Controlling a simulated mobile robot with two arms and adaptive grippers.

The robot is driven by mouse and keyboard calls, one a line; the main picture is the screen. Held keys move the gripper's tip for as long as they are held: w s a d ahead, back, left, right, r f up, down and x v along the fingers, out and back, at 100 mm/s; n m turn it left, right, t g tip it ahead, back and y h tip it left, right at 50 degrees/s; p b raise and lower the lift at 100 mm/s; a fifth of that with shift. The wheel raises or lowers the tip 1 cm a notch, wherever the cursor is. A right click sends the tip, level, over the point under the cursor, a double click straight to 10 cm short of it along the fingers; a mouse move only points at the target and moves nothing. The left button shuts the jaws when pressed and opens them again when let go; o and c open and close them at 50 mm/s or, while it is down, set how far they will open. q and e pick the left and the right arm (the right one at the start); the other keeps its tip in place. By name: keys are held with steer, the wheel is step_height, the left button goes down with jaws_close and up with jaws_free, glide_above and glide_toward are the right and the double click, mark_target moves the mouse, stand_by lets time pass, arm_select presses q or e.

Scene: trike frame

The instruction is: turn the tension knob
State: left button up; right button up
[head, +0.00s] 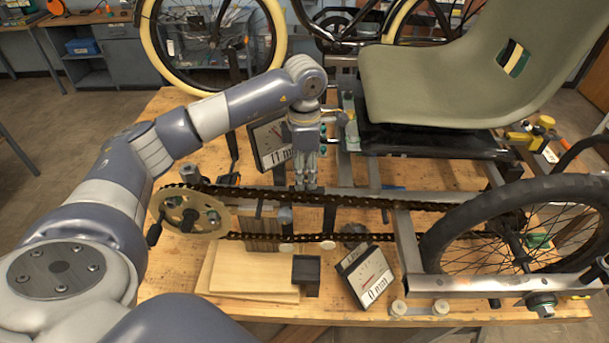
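My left gripper (305,183) points down just above the upper run of the chain (350,198), near the middle of the trike frame. Its fingers look close together, but whether they touch or hold anything is too small to tell. I cannot make out for certain which part is the tension knob. A small grey round part (284,214) sits below and left of the fingertips, by the chain. A display (272,145) behind the gripper reads 11 mm. My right gripper is not in view.
The chain runs from a pale chainring (188,214) to the rear wheel (525,225) at right. A green-grey seat (470,80) rises behind. Wooden boards (250,272) and a small black block (306,270) lie on the wooden bench (180,275) in front.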

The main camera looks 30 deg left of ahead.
mark_target(305, 179)
arm_select(q)
steer(key=shift+f+p, duration=0.45)
steer(key=shift+f, duration=1.3)
steer(key=c, duration=0.8)
steer(key=shift+f+m+b, duration=0.2)
steer(key=shift+m+b, duration=0.1)
steer(key=shift+b, duration=0.65)
steer(key=shift+r+m+b, duration=0.15)
steer(key=shift+m+b, duration=0.45)
steer(key=shift+b, duration=0.15)
steer(key=shift+r, duration=0.1)
steer(key=o, duration=0.8)
